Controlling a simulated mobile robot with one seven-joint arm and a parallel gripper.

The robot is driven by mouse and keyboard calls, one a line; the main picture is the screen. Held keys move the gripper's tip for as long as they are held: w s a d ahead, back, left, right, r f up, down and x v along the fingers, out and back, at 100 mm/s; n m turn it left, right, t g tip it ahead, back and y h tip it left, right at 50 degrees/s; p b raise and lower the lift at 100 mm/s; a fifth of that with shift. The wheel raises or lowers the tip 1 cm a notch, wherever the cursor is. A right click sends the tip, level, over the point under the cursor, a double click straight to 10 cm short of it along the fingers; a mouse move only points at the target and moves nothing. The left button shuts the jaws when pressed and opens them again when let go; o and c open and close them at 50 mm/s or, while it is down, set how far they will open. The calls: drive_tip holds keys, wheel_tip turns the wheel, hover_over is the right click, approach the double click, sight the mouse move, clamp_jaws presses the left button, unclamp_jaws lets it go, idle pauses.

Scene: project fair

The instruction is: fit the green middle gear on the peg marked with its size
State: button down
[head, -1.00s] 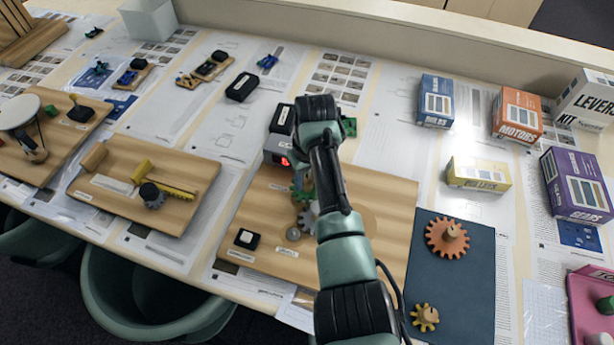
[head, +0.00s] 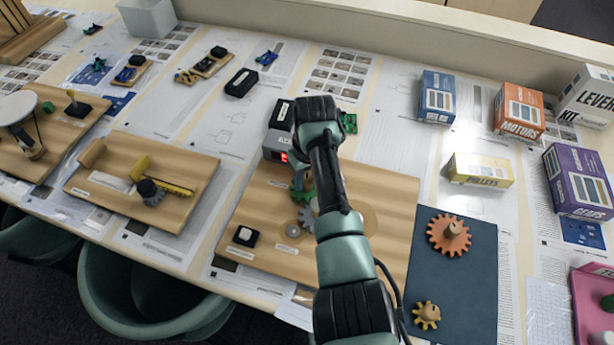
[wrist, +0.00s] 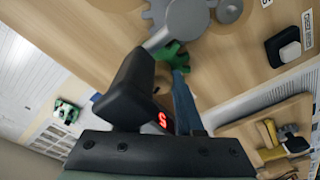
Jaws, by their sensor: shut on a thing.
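The green gear (head: 302,190) is partly visible in the head view, beside the left edge of my arm and over the wooden board (head: 270,255). In the wrist view the green gear (wrist: 172,52) shows at the ends of my fingers, close to a grey gear (wrist: 183,22). My gripper (wrist: 165,65) is shut on the green gear. My arm hides most of the gripper in the head view. I cannot tell whether the gear is around a peg or just above one; the peg under it is hidden.
A grey box with a red display (head: 280,150) stands behind the gear. A grey toothed gear (head: 306,216) is just in front of it. A black button block (head: 245,236) is on the board's left. An orange gear (head: 449,235) and a small yellow gear (head: 427,315) lie on the blue mat (head: 467,285).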

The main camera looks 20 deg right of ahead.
drive_tip(key=c, duration=0.8)
unclamp_jaws()
drive_tip(key=shift+c, duration=0.2)
wheel_tip(320, 180, up, 11)
drive_tip(key=s+p, duration=0.1)
drive_tip(key=p, duration=1.1)
drive_tip(key=shift+s+d, duration=0.15)
